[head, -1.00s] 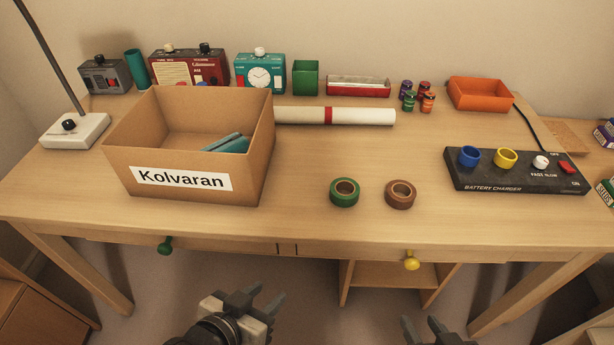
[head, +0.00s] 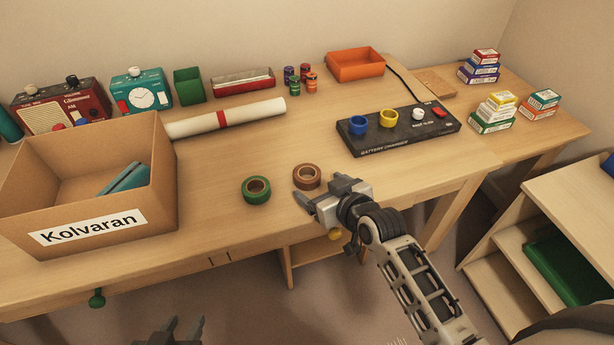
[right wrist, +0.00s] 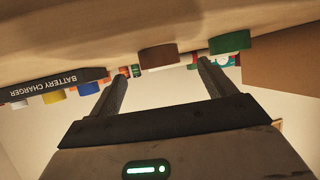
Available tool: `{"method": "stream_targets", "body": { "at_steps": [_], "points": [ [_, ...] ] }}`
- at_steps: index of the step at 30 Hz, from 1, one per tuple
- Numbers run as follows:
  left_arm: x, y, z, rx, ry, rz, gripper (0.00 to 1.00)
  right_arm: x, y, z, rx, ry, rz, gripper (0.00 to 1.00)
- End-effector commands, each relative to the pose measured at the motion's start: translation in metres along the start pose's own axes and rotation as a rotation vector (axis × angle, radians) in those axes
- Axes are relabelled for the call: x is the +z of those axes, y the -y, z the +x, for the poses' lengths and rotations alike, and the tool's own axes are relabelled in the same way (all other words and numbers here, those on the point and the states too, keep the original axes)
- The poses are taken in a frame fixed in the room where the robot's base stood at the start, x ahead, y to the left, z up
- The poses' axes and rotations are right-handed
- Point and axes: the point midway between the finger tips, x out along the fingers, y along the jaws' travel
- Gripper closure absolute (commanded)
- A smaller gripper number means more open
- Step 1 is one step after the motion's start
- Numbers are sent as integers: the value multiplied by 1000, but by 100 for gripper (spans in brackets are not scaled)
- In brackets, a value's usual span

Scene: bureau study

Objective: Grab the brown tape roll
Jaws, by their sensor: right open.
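The brown tape roll (head: 307,177) lies flat on the desk, just right of a green tape roll (head: 257,190). My right gripper (head: 314,190) is open and empty, close to the near side of the brown roll. In the right wrist view, where the scene appears upside down, the brown roll (right wrist: 158,55) shows between and beyond the two open fingers (right wrist: 158,78). The green roll (right wrist: 230,42) is beside it. The roll is not between the finger pads. My left gripper (head: 184,323) is at the bottom edge of the head view, its fingers apart, with nothing visible between them.
A cardboard box (head: 158,190) labelled Kolvaran stands at left. A black battery charger (head: 385,140) lies behind right of the rolls; a white paper roll (head: 250,113) lies further back. A shelf (head: 560,190) stands at right. The desk around the rolls is clear.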

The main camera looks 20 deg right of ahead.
Motion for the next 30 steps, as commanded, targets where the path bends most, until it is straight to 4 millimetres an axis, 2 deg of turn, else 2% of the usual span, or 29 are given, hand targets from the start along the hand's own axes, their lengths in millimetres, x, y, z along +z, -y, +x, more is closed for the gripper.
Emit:
{"method": "stream_targets", "body": {
  "at_steps": [5,10,13,22,23,27,28,30],
  "points": [
    [0,0,0,1,0,0,64,-3,0,12,0,-1,0,17],
    [-1,0,-1,1,-2,0,64,-10,-2,38,0,-2,2,17],
    [0,0,1,1,-4,0,64,-8,-2,50,0,0,1,17],
    [-3,-1,0,3,-11,-1,64,-8,-2,56,0,0,1,17],
    [-3,-1,0,3,-10,-1,64,-8,-2,56,0,0,1,20],
    [-3,-1,-1,3,-9,0,64,-8,-2,56,0,0,0,59],
    [-3,-1,-1,3,-9,0,64,-8,-2,56,0,0,0,66],
    [-2,-1,-1,3,-8,1,64,-8,-2,56,0,0,0,66]
  ]
}}
